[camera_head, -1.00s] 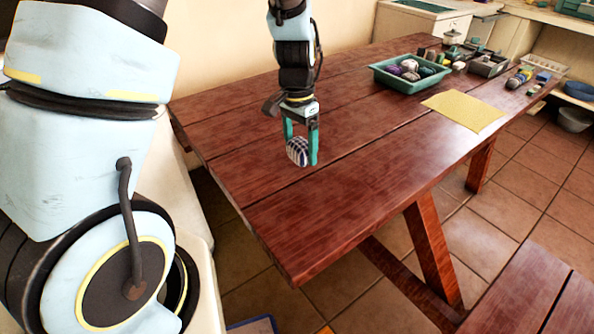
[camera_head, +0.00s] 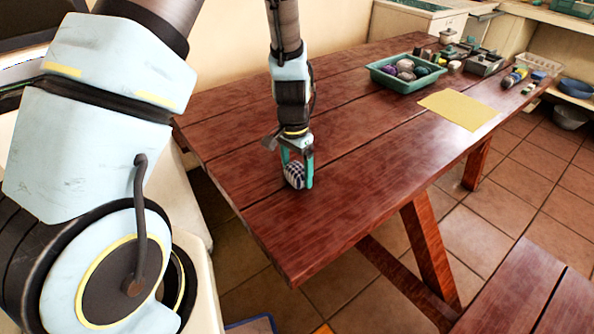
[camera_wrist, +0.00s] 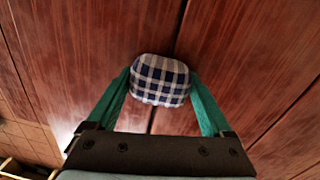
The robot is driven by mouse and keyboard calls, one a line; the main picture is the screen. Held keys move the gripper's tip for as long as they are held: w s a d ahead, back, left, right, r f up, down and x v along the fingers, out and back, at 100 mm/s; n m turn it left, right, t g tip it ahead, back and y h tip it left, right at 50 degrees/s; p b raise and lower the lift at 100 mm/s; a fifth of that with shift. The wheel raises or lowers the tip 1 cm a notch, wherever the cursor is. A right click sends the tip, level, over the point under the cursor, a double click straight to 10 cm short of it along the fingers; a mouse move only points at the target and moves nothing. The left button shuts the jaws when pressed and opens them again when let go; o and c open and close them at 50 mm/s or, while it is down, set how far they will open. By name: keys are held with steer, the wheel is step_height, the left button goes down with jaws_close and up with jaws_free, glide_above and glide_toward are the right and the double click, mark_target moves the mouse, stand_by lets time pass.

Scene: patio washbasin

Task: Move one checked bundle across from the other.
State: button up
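A blue-and-white checked bundle (camera_head: 294,176) is between the teal fingers of my gripper (camera_head: 297,172), low over the near left part of the wooden table (camera_head: 350,190). In the wrist view the checked bundle (camera_wrist: 160,80) sits between both fingertips, which touch its sides. My gripper (camera_wrist: 160,88) is shut on it. I cannot tell whether its underside touches the tabletop. A teal tray (camera_head: 388,80) farther back holds several rounded bundles (camera_head: 405,66), purple, pale and dark. I cannot make out a second checked bundle among them.
A yellow cloth (camera_head: 458,108) lies flat to the right of the tray. Small items and a grey container (camera_head: 484,64) stand at the table's far end. The tabletop between my gripper and the tray is clear. A bench (camera_head: 525,300) stands at the lower right.

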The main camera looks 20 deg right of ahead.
steer(key=shift+o, duration=1.1)
